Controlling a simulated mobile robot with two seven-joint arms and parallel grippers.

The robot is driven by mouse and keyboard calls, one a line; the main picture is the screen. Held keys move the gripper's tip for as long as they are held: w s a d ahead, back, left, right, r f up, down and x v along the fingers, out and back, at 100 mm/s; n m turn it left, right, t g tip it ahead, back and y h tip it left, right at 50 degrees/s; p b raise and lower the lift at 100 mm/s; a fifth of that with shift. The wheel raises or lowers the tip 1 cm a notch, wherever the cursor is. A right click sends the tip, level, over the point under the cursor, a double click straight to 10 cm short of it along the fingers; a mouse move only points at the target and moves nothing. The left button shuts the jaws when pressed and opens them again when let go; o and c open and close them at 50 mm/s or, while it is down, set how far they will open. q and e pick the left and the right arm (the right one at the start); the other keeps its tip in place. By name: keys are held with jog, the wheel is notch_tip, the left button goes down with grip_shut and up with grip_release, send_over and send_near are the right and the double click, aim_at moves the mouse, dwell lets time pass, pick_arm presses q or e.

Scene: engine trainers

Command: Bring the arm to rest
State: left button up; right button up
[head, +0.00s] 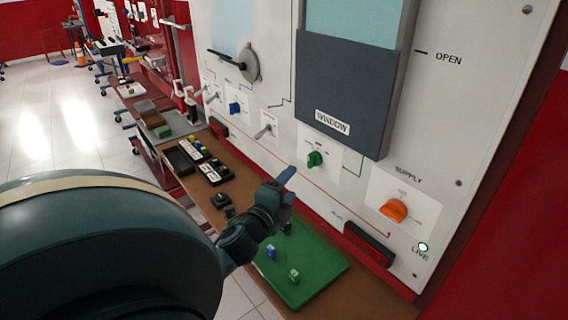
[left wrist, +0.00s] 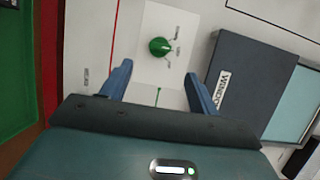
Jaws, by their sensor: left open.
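My left arm comes in from the left in the head view, and its gripper (head: 287,186) is in front of the trainer panel, above the wooden shelf. In the left wrist view the two blue fingers of the left gripper (left wrist: 158,88) are apart with nothing between them. The green knob (head: 315,159) on its white plate is just beyond the fingers; it also shows in the left wrist view (left wrist: 159,46), apart from them. My right gripper is in neither view.
A dark window cover (head: 345,100) and an orange supply knob (head: 394,211) are on the panel. A green mat (head: 318,283) with small blocks and black trays (head: 214,172) lie on the shelf (head: 370,303).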

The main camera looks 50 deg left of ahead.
pick_arm(q)
jog(key=shift+v, duration=1)
